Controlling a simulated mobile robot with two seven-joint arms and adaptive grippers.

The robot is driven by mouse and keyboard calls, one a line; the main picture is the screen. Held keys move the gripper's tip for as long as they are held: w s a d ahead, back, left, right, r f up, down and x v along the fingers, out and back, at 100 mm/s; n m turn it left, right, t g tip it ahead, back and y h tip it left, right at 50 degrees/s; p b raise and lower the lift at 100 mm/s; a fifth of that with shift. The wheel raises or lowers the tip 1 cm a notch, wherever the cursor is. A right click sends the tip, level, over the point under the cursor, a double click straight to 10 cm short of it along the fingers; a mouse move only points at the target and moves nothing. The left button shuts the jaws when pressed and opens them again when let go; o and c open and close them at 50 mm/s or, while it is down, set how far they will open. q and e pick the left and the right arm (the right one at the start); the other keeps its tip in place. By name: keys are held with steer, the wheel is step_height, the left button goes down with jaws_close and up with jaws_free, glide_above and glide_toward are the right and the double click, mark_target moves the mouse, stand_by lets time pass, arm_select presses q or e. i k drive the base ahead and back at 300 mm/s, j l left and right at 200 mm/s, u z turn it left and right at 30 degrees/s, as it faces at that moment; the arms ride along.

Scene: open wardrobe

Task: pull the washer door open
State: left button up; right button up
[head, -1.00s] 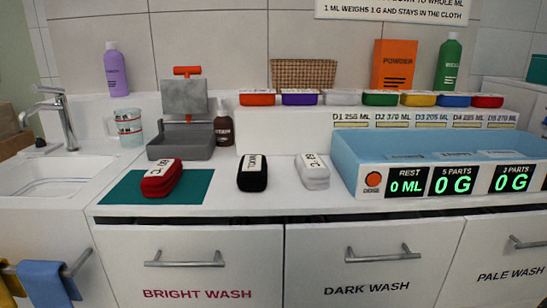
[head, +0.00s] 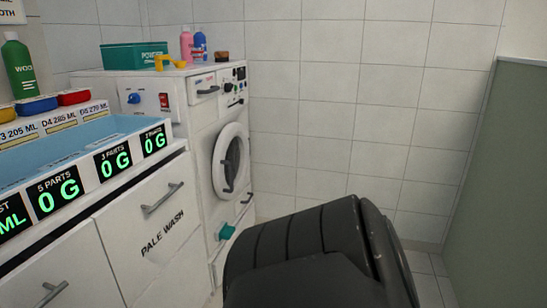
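The white washer (head: 207,120) stands left of the middle in the head view, its front turned to the right and seen at a slant. Its round door (head: 231,160) has a white ring and dark glass, and appears shut against the front. A small dark handle-like part (head: 228,189) shows at the door's lower edge. A large black part of my own arm fills the lower middle, in front of the floor by the washer. No fingertips of either gripper show, and neither gripper is seen touching the door.
A drawer cabinet marked PALE WASH (head: 150,245) adjoins the washer on the left. On the washer's top are a teal powder box (head: 135,56), a yellow scoop (head: 168,63) and pink and blue bottles. A grey-green partition (head: 500,190) stands at the right; some floor is clear before it.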

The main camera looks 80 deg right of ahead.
mark_target(224, 191)
steer(key=z, duration=2.3)
steer(key=i+l+u, duration=0.1)
steer(key=i+l, duration=0.6)
steer(key=l, duration=0.15)
steer(key=i+l+u, duration=0.15)
steer(key=i+l, duration=0.55)
steer(key=l, duration=0.25)
steer(key=j+u, duration=0.05)
